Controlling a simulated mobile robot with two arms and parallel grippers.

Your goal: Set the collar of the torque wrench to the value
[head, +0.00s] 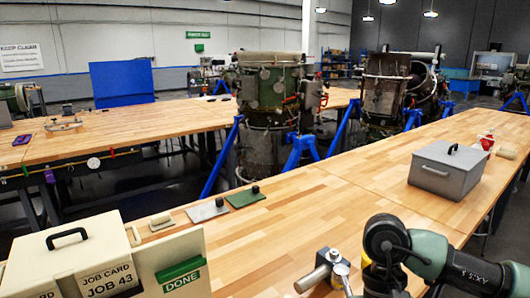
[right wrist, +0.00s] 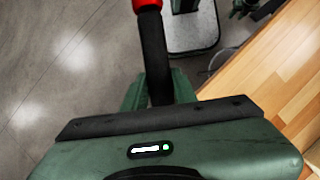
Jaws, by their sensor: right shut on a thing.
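In the right wrist view my right gripper (right wrist: 158,92) is shut on a black bar with a red band at its top end, which looks like the torque wrench (right wrist: 152,50). The bar runs up from between the fingers and leaves the picture at the top. No scale or number on it can be read, and its far end is out of view. It is held over the grey floor, beside the wooden bench edge. In the head view my right arm shows at the lower right, but its gripper does not. My left gripper is in neither view.
A cream box marked JOB CARD, JOB 43 (head: 80,265) stands at the lower left, beside a panel with a green DONE label (head: 181,275). A grey lidded box (head: 448,172) stands on the bench (head: 300,215) at right. A metal fixture (head: 322,271) is near my right arm. The bench middle is clear.

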